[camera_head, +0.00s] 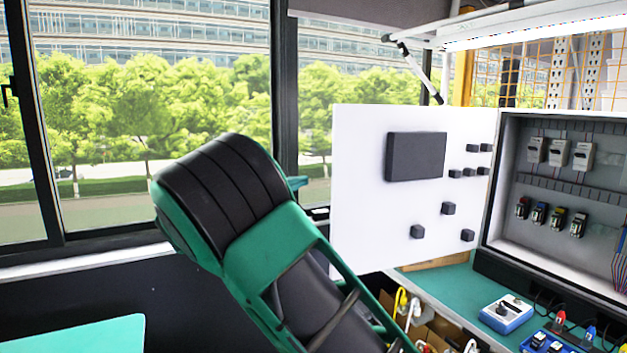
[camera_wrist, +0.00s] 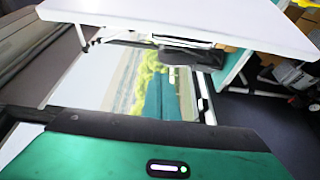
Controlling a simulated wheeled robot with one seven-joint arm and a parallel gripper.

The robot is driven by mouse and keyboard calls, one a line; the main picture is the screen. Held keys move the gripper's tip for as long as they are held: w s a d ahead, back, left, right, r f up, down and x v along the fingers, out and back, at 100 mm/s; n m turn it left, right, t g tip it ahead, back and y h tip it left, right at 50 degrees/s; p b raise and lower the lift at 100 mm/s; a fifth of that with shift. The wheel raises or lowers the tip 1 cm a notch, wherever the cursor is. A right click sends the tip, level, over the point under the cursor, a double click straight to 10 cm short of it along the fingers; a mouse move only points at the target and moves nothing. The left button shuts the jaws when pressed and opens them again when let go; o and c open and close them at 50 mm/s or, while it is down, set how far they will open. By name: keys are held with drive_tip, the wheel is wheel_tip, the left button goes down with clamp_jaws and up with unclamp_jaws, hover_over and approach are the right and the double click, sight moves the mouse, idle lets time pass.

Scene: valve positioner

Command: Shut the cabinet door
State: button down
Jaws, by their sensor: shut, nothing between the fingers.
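The cabinet door (camera_head: 350,210) is a white panel with a dark rectangular box and several small black blocks. In the head view it stands wide open to the left of the grey cabinet (camera_head: 494,190), whose inside is exposed. My green and black arm reaches up in front and to the left of the door, overlapping its lower left part in the picture. I cannot tell whether it touches the door. I cannot make out my gripper's fingers in either view. A white flat panel crosses the top of the wrist view; I cannot tell whether it is the door.
The green workbench (camera_head: 440,287) below the cabinet carries a blue and white device (camera_head: 507,313) and a blue tray (camera_head: 550,341) of parts. Windows (camera_head: 110,130) line the back left. A green surface (camera_head: 80,336) lies at the lower left. Cables hang under the bench.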

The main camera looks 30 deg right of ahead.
drive_tip(key=w+x, duration=0.1)
drive_tip(key=x, duration=1)
drive_tip(key=shift+s+a, duration=0.2)
drive_tip(key=shift+s, duration=0.95)
drive_tip(key=shift+s+a, duration=0.15)
drive_tip(key=shift+s, duration=1.05)
